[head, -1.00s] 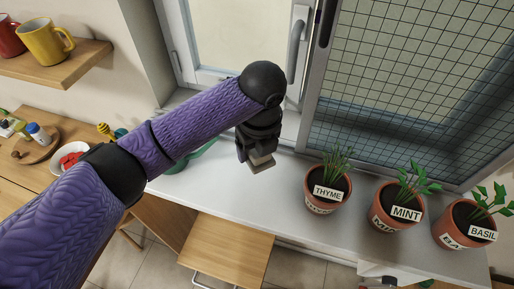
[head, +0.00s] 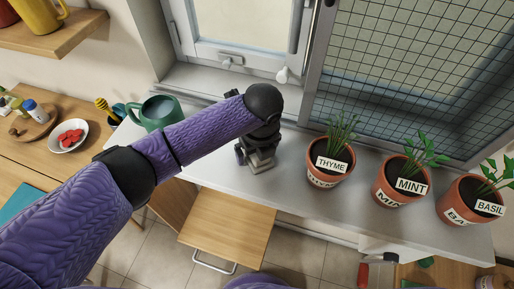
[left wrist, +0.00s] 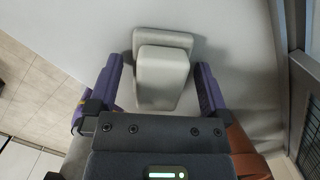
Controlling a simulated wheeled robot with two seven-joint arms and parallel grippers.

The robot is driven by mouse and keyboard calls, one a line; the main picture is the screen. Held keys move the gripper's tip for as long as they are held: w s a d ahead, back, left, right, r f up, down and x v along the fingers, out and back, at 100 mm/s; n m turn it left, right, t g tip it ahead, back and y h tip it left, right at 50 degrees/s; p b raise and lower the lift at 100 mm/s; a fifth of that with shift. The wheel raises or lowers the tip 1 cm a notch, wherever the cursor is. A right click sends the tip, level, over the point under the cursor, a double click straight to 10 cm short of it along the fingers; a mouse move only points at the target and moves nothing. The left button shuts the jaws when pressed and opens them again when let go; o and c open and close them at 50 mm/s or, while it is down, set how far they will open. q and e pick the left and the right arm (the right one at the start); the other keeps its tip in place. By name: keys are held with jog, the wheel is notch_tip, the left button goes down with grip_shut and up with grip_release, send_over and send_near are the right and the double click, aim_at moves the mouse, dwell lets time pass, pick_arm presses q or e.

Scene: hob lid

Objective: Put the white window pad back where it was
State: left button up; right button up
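The white window pad (left wrist: 163,78) is a pale, wedge-like block with a wider plate at its far end. In the left wrist view it sits between the two fingers of my left gripper (left wrist: 160,88), with a gap visible on each side. In the head view my left gripper (head: 258,158) points down over the grey-white sill (head: 215,160), left of the thyme pot. The pad (head: 262,166) shows only partly beneath it. I cannot tell whether the pad's underside touches the sill. My right gripper is out of view.
Thyme (head: 328,172), mint (head: 398,187) and basil (head: 470,205) pots stand to the right, before a mesh screen (head: 400,80). A green watering can (head: 160,112) stands left on the sill. The window (head: 240,35) is behind. A wooden stool (head: 228,228) stands below.

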pick_arm(q)
jog(key=shift+r, duration=0.1)
notch_tip(320, 180, up, 12)
jog(key=s+p, duration=0.1)
jog(key=p, duration=0.2)
jog(key=shift+s+d, duration=0.15)
jog(key=shift+d, duration=0.2)
